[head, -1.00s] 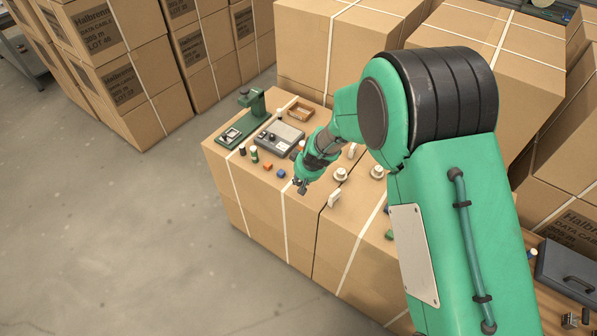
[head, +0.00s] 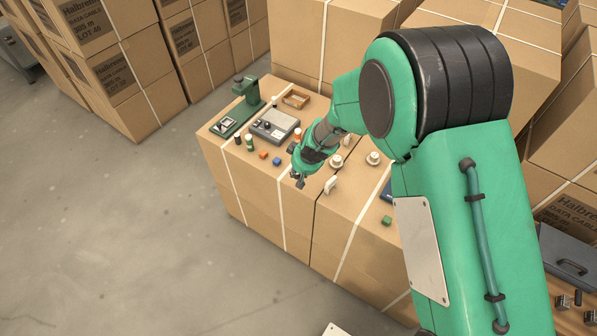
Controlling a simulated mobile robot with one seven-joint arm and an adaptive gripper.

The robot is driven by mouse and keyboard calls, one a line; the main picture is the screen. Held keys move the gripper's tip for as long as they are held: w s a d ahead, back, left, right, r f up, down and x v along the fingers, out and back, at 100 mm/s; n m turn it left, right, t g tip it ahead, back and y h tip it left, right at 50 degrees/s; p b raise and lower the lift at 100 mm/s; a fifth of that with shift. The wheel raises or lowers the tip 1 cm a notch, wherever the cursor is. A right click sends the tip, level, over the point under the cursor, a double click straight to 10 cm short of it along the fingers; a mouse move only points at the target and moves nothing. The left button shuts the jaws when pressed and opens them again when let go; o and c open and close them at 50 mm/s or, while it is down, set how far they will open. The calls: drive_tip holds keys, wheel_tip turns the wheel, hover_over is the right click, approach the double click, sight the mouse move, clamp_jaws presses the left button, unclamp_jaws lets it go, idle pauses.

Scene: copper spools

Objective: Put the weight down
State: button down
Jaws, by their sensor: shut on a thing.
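My gripper (head: 298,180) is small in the head view, pointing down near the front edge of a strapped carton (head: 258,207) that serves as a table. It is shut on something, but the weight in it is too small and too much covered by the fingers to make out. I cannot tell whether it touches the carton top. A blue block (head: 276,161) lies just left of my gripper, and a white upright piece (head: 330,185) stands just right of it.
A grey scale-like device (head: 273,127), a green stand (head: 240,108) and a wooden tray (head: 296,99) are at the back left. An orange block (head: 263,154) and small spools (head: 373,158) stand nearby. Taller cartons (head: 330,45) rise behind. My arm hides the right side.

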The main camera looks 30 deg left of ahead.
drive_tip(key=shift+r, duration=0.1)
idle(0.3)
wheel_tip(320, 180, up, 10)
drive_tip(key=w+d+r+b, duration=0.1)
drive_tip(key=w+d+b, duration=0.15)
drive_tip(key=d, duration=2.25)
drive_tip(key=s+d+b, duration=0.1)
drive_tip(key=s+d, duration=0.4)
drive_tip(key=d, duration=0.4)
drive_tip(key=s+d+f, duration=0.1)
drive_tip(key=s+d, duration=0.4)
drive_tip(key=d, duration=0.5)
drive_tip(key=s+d+b, duration=0.1)
drive_tip(key=s+d, duration=0.3)
drive_tip(key=d, duration=0.5)
drive_tip(key=f, duration=0.5)
drive_tip(key=shift+s+d+f, duration=0.1)
drive_tip(key=shift+s+f, duration=0.05)
drive_tip(key=shift+s, duration=0.05)
drive_tip(key=shift+w, duration=0.1)
drive_tip(key=w, duration=0.5)
drive_tip(key=w+a+f, duration=0.1)
drive_tip(key=w, duration=0.4)
drive_tip(key=w+a, duration=0.1)
drive_tip(key=w, duration=0.4)
drive_tip(key=shift+w+a+f, duration=0.1)
drive_tip(key=shift+w+f, duration=0.15)
drive_tip(key=shift+w, duration=0.1)
